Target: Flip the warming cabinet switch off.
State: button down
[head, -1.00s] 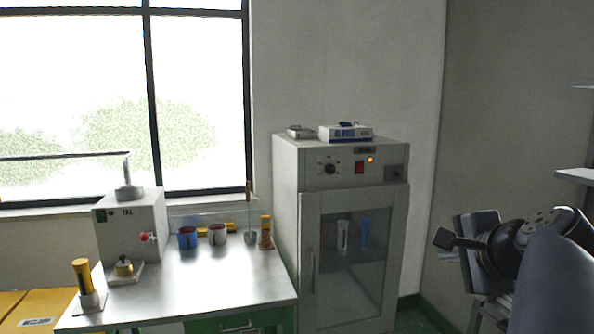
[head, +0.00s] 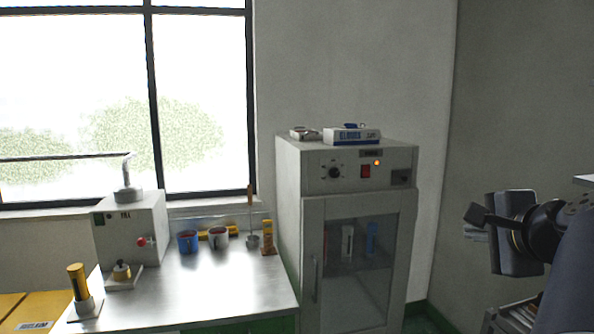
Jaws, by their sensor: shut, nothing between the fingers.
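The warming cabinet (head: 313,215) is a grey upright box with a glass door, standing right of the steel table in the head view. Its red switch (head: 366,171) sits on the upper front panel, between a black dial (head: 335,172) and a dark square fitting. An orange lamp (head: 377,162) above the switch is lit. My gripper (head: 477,215) is at the right of the view, shut and empty. It is well to the right of the cabinet and apart from it.
A glove box (head: 351,135) and a small light item lie on the cabinet top. The steel table (head: 215,285) at left holds a wax machine (head: 130,230), a blue cup (head: 187,241) and other small items. Clear space lies between cabinet and gripper. A shelf edge shows at far right.

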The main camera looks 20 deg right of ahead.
aim_at(366, 172)
jog(key=i+l+u, duration=0.4)
jog(key=i+l, duration=0.9)
jog(key=l, duration=0.1)
